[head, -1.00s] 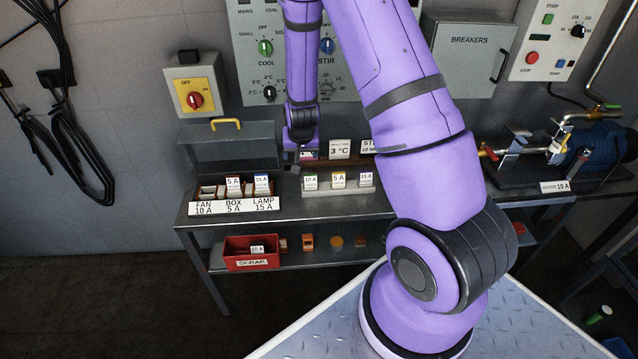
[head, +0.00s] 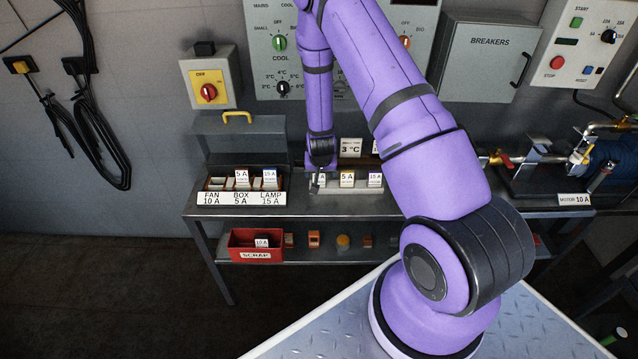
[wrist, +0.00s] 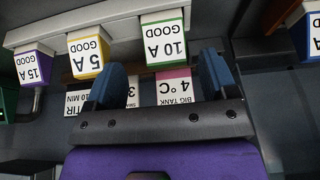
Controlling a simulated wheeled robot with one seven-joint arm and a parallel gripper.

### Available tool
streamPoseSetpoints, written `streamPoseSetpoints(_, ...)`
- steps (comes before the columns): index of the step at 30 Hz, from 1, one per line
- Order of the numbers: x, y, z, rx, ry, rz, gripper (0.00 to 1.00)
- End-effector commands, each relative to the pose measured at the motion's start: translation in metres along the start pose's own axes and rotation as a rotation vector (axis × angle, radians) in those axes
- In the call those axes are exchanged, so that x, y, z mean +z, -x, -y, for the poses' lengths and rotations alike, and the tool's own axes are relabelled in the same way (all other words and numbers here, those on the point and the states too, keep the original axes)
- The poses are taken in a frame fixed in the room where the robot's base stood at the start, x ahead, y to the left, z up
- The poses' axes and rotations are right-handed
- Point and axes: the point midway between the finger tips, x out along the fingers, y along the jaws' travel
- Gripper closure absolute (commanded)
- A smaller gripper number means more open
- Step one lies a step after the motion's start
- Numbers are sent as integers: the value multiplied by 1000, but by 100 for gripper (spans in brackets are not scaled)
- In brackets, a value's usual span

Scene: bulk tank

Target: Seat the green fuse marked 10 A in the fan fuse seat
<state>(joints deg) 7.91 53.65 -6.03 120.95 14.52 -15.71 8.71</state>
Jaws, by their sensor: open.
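The green fuse (wrist: 165,43), labelled 10 A GOOD, sits in a pale rack (head: 345,190) with a yellow 5 A fuse (wrist: 89,49) and a purple 15 A fuse (wrist: 34,65). My gripper (wrist: 158,80) is open and empty; in the wrist view its two blue fingers lie just below and to either side of the green fuse's label. In the head view my gripper (head: 317,184) is at the rack's left end and partly hides the green fuse. The fan fuse seat (head: 216,183), above the FAN 10 A label, shows no fuse card.
The box and lamp seats beside it hold a 5 A fuse (head: 242,178) and a 15 A fuse (head: 269,178). An open grey lid (head: 240,150) stands behind them. A red scrap bin (head: 256,246) with a 10 A piece is on the lower shelf. Small cards stand behind the rack.

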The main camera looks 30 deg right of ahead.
Motion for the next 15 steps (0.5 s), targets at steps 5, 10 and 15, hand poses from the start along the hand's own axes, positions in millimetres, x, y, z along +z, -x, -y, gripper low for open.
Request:
streamPoseSetpoints(5, 2, -24, 5, 1, 0, 2, 21)
streamPoseSetpoints(10, 2, -42, 5, 1, 0, 1, 21)
streamPoseSetpoints(15, 1, -47, 6, 0, 0, 0, 21)
